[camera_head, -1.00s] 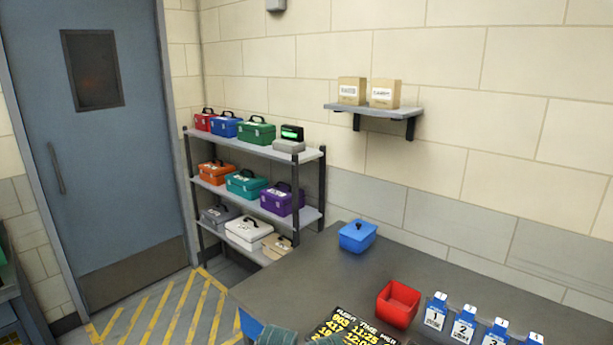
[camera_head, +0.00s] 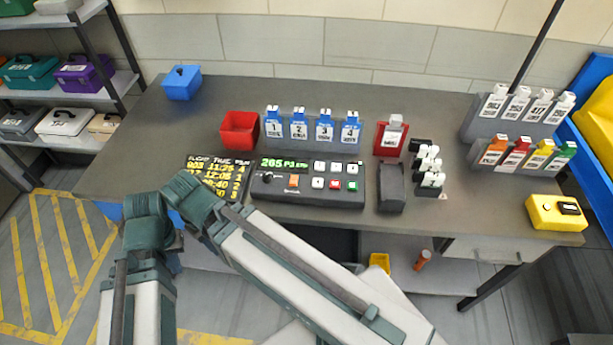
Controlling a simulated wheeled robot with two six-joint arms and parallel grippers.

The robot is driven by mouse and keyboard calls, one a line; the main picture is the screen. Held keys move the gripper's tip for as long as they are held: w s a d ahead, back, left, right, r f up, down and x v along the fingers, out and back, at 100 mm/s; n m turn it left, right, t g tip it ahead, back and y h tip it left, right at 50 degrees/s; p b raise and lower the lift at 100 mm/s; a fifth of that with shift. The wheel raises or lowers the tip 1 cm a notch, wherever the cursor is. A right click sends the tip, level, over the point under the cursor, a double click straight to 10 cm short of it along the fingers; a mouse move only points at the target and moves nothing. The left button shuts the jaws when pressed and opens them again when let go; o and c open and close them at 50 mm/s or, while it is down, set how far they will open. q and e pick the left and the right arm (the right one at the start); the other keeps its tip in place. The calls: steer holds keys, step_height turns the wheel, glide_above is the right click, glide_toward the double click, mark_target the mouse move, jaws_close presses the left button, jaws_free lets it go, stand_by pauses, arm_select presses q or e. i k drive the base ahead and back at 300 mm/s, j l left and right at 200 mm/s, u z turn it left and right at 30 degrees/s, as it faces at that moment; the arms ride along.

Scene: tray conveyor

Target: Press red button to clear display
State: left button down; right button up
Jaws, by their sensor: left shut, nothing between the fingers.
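The dark control panel (camera_head: 308,201) sits near the front of the table. Its display (camera_head: 285,163) shows green text reading roughly "265" and more. The red button (camera_head: 335,185) is in the lower key row, between a white key and a green button (camera_head: 352,186). An orange switch (camera_head: 293,181) and a black knob sit to the left. My left arm (camera_head: 285,260) crosses the foreground, folded with its elbow below the board left of the panel. Its fingertips cannot be picked out, and nothing of the arm touches the red button. My right gripper is out of view.
A flight-time board (camera_head: 214,172) lies left of the panel, partly covered by my arm. A red bin (camera_head: 239,131) and numbered blue tags (camera_head: 325,127) stand behind. A dark holder (camera_head: 391,188) and a black-and-white stamp rack (camera_head: 430,165) are to the right. A yellow box (camera_head: 556,212) sits far right.

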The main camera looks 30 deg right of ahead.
mark_target(335, 185)
steer(key=z, duration=1.45)
